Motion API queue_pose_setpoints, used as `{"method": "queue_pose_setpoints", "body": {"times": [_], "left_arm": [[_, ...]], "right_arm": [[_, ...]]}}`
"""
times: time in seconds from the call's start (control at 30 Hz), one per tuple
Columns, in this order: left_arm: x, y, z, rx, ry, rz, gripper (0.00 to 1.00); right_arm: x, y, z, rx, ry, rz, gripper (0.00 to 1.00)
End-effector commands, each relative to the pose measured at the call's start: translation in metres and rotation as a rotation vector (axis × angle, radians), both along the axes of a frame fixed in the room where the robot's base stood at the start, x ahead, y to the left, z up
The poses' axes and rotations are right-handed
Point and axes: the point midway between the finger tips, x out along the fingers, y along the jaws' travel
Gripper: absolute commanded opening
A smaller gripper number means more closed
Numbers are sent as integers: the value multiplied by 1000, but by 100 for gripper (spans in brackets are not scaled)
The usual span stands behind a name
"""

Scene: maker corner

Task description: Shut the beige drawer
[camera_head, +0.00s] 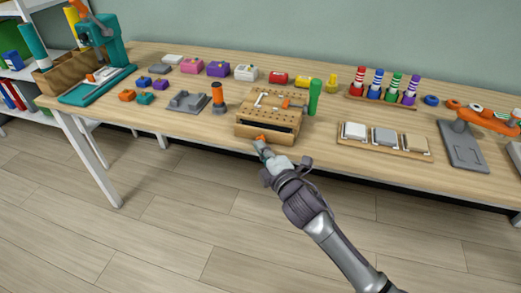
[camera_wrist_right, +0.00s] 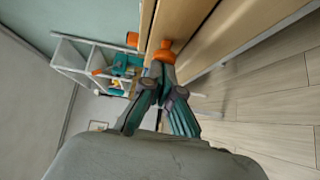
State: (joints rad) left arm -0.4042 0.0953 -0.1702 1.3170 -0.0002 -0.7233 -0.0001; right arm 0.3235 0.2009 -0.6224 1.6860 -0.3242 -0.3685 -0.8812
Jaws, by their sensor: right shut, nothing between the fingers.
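The beige drawer (camera_head: 282,136) is the lower front part of a small wooden box (camera_head: 243,106) with a pegboard top, at the front edge of the workbench. A dark gap shows above the drawer front, so it stands a little open. Its orange knob (camera_head: 261,138) faces me and also shows in the wrist view (camera_wrist_right: 164,52). My right gripper (camera_head: 262,149) is shut and empty, its fingertips right at the knob; in the wrist view the tips (camera_wrist_right: 160,65) seem to touch it or nearly so. My left gripper is not in view.
On the workbench (camera_head: 190,125), an orange-topped cylinder (camera_head: 218,98) stands left of the box and a green cylinder (camera_head: 314,97) right of it. A wooden tray (camera_head: 384,151) with blocks lies farther right. Small tools lie on the box top. The floor in front is clear.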

Motion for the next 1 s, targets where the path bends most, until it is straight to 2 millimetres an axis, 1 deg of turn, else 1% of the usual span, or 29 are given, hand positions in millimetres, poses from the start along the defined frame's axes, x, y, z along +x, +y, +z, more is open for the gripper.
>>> {"method": "queue_pose_setpoints", "body": {"times": [0.03,0.07,0.2,0.57,0.67,0.73,1.0], "left_arm": [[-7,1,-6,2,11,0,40],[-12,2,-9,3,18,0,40],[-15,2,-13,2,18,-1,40],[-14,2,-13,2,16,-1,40],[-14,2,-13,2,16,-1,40],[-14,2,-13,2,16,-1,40],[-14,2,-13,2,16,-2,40]], "right_arm": [[9,-4,2,-4,-2,-3,0],[14,-5,3,-3,-3,-3,0],[24,-9,2,-2,-2,-4,0],[24,-12,3,-1,-5,-8,0],[16,-16,3,-3,-4,-8,0],[6,-20,2,-3,-3,-7,0],[-50,-41,3,-2,-1,0,0]]}}
